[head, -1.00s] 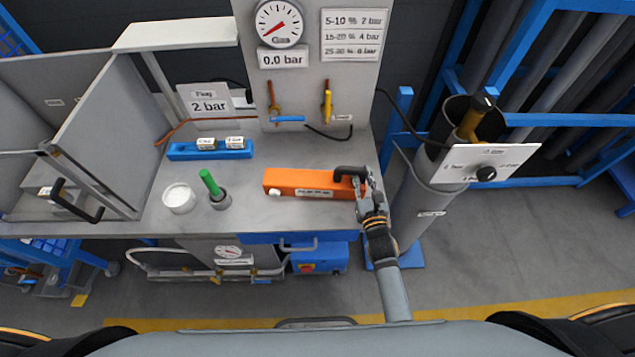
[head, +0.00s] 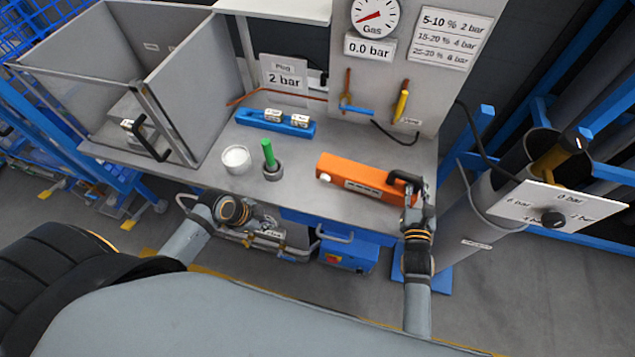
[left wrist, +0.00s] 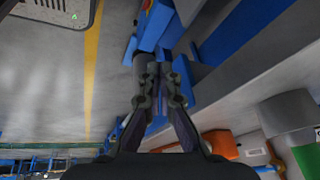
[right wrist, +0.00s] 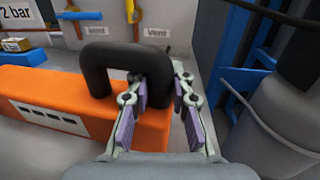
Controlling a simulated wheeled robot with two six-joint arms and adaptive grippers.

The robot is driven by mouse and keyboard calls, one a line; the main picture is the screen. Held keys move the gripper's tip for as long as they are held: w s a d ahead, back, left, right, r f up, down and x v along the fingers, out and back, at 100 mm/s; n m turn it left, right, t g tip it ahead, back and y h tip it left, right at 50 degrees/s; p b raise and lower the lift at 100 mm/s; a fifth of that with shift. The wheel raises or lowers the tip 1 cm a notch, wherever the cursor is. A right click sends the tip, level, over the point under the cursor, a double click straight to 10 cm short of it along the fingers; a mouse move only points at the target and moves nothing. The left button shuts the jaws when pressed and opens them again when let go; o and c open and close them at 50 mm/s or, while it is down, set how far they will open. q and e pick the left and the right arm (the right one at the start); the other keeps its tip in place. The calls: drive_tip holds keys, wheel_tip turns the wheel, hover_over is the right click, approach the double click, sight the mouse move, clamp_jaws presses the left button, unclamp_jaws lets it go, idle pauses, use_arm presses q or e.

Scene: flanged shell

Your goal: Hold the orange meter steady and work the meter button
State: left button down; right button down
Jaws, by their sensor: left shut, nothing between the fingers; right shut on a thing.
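The orange meter (head: 362,177) lies on the bench with its black handle (head: 398,178) at its right end. A small pale knob (head: 325,178), which looks like the button, is on its front left end. My right gripper (head: 418,192) is shut on the handle; the right wrist view shows the handle (right wrist: 90,62) reaching between the fingers (right wrist: 160,78) and the orange body (right wrist: 80,105) below. My left gripper (head: 266,223) is shut and empty in front of the bench edge, left of the meter. The left wrist view shows its fingers (left wrist: 155,68) together, with part of the meter (left wrist: 222,143) at lower right.
A white pot (head: 236,160), a green-handled tool in a grey holder (head: 271,168) and a blue block (head: 275,123) stand on the bench left of the meter. A grey cylinder with a dial plate (head: 555,212) stands to the right. The gauge (head: 375,17) reads 0.0 bar.

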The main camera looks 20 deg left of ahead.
sight(325, 179)
use_arm(q)
drive_tip(key=w+d+r+m+t+h, duration=0.1)
drive_tip(key=w+d+r+m, duration=0.1)
drive_tip(key=r, duration=0.5)
drive_tip(key=w+d+r+m+t, duration=0.1)
drive_tip(key=w+d+r+m, duration=0.1)
drive_tip(key=d+r, duration=0.3)
wheel_tip(325, 179, up, 3)
drive_tip(key=shift+w+r+m+h, duration=0.15)
drive_tip(key=shift+w+m+h, duration=0.15)
drive_tip(key=shift+m+h, duration=0.15)
drive_tip(key=x, duration=1)
drive_tip(key=w, duration=0.3)
drive_tip(key=shift+w+d, duration=0.1)
drive_tip(key=shift+w, duration=0.5)
